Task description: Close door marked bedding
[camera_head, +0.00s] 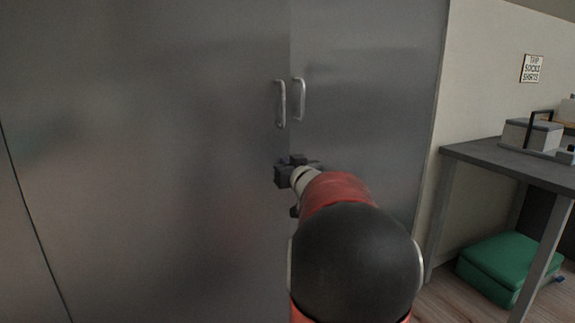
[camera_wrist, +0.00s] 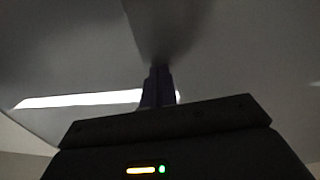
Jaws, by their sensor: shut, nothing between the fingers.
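A grey cabinet fills much of the head view, with a left door (camera_head: 150,150) and a right door (camera_head: 370,110) meeting at a vertical seam. Each has a metal bar handle near the seam, the left handle (camera_head: 280,104) and the right handle (camera_head: 299,99). No bedding label is readable, and I cannot tell how far either door stands ajar. My gripper (camera_head: 288,165) is at the seam, below the handles, on neither of them. In the wrist view my gripper's fingers (camera_wrist: 159,85) are shut and empty, close against a dark grey surface; contact is unclear.
A dark desk (camera_head: 490,160) stands to the right of the cabinet, with a grey box (camera_head: 530,136) on top. A green case (camera_head: 500,262) lies on the floor beneath it. A small sign (camera_head: 531,68) hangs on the wall. My arm hides the cabinet's lower middle.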

